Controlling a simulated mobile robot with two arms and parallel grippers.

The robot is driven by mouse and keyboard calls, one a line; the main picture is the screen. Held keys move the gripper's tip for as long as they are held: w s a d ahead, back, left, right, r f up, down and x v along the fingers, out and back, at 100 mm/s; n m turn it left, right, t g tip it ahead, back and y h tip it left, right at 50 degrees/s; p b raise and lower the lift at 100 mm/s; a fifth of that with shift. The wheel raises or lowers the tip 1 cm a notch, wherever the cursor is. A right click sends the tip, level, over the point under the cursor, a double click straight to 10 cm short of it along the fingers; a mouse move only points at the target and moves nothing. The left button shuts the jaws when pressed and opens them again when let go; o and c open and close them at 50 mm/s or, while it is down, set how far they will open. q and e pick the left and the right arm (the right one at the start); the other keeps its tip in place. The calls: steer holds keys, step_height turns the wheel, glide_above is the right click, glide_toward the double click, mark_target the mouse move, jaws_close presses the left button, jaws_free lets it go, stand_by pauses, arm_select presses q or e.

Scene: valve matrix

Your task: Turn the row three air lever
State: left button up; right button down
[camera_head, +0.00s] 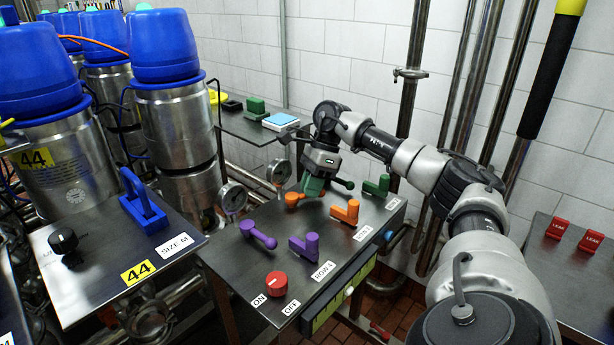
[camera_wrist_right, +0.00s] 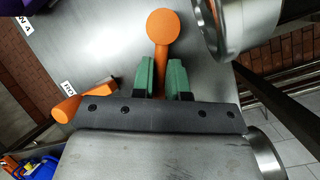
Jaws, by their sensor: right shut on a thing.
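The steel valve panel (camera_head: 270,280) carries pairs of purple, orange and green levers. My right gripper (camera_head: 312,188) is low over the left orange lever (camera_head: 292,200), which has a round knob. In the right wrist view, the green fingers (camera_wrist_right: 163,78) are shut on this lever's arm (camera_wrist_right: 162,55), one on each side, with the knob beyond their tips. The other orange lever (camera_head: 345,211) is blocky and stands apart, beside a row label; it also shows in the wrist view (camera_wrist_right: 82,101). My left gripper is not in view.
Purple levers (camera_head: 305,245) and a red knob (camera_head: 276,284) are on the near part of the panel. Green levers (camera_head: 378,186) are on the far part. Two gauges (camera_head: 232,198) stand at its left edge. Vertical pipes (camera_head: 412,100) run along the tiled wall behind.

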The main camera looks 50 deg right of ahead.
steer(key=c, duration=1.1)
jaws_free()
steer(key=shift+d, duration=0.1)
steer(key=v, duration=1)
steer(key=shift+d+r, duration=0.2)
steer(key=shift+r, duration=0.1)
steer(key=shift+c, duration=0.5)
